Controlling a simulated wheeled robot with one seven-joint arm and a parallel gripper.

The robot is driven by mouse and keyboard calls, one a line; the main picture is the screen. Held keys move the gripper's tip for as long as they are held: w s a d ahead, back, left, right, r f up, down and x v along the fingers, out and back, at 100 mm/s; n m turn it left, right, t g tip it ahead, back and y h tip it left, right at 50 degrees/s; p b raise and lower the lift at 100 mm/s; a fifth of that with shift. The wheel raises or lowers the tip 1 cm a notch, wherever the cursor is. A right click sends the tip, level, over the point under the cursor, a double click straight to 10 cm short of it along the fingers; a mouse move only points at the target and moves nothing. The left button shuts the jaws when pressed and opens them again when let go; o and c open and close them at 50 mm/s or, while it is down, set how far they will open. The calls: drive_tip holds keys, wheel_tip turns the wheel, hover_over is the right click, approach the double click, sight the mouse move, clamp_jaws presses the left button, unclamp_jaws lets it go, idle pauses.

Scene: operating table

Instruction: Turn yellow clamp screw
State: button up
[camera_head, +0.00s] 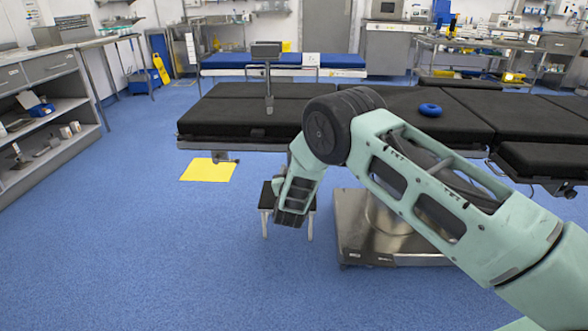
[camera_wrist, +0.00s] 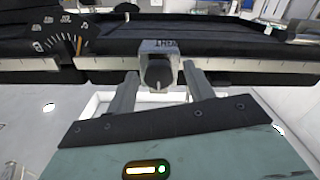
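In the wrist view, a grey clamp block (camera_wrist: 160,47) sits on the pale side rail of the black operating table, with a dark rounded knob (camera_wrist: 158,72) at its front. No yellow shows on this knob, so I cannot tell whether it is the yellow clamp screw. My gripper (camera_wrist: 160,78) is open, with one grey finger on each side of the knob. Gaps show on both sides, and the knob's depth between the fingers is unclear. In the head view, my wrist hangs at the near edge of the table (camera_head: 225,110), and my fingertips are hidden.
In the head view, a small black-topped stool (camera_head: 268,197) stands behind my wrist. A yellow sheet (camera_head: 208,170) lies on the floor to the left. The table's metal base (camera_head: 350,225) is right of my wrist. Open floor lies left.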

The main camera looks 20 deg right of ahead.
drive_tip(key=p+v, duration=0.1)
drive_tip(key=v, duration=1.6)
drive_tip(key=shift+s, duration=0.2)
